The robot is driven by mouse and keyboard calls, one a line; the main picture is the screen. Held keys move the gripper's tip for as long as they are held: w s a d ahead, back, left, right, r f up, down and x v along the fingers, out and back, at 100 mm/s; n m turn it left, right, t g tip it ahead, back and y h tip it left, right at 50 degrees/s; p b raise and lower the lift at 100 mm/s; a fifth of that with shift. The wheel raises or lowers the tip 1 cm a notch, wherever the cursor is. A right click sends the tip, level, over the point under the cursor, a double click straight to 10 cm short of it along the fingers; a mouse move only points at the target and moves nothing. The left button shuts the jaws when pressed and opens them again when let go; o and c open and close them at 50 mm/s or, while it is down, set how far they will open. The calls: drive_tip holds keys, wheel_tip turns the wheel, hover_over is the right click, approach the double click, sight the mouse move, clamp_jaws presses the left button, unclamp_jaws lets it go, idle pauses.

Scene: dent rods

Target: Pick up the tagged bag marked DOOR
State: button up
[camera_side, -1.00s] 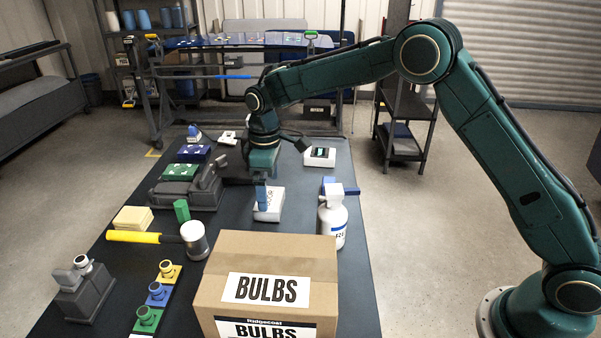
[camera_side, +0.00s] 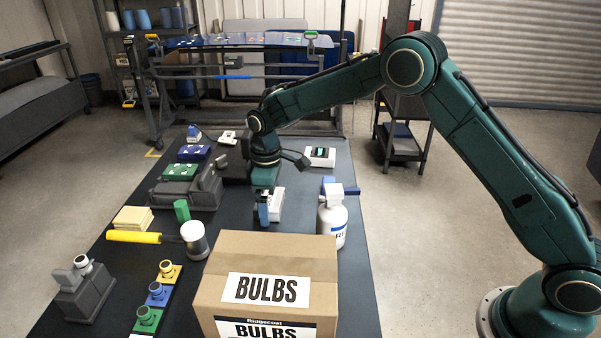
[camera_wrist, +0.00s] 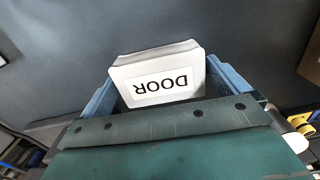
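The tagged bag marked DOOR (camera_wrist: 158,76) is white with black lettering. It shows upside down in the wrist view, between the two light blue fingers of my gripper (camera_wrist: 160,85). In the side view the bag (camera_side: 278,205) lies on the dark table, partly hidden by my gripper (camera_side: 265,212), which is low over it. The fingers are spread, one on each side of the bag. Contact between fingers and bag cannot be made out.
A cardboard box marked BULBS (camera_side: 268,285) stands in front of the bag. A white spray bottle (camera_side: 333,218) stands to the right. A grey tool case (camera_side: 188,190) and a yellow-handled mallet (camera_side: 150,237) are to the left. A white device (camera_side: 320,157) lies behind right.

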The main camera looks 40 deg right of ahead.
sight(269, 198)
drive_tip(key=c, duration=0.6)
drive_tip(key=shift+r, duration=0.1)
drive_tip(key=shift+c, duration=0.2)
wheel_tip(269, 198, up, 20)
idle(0.8)
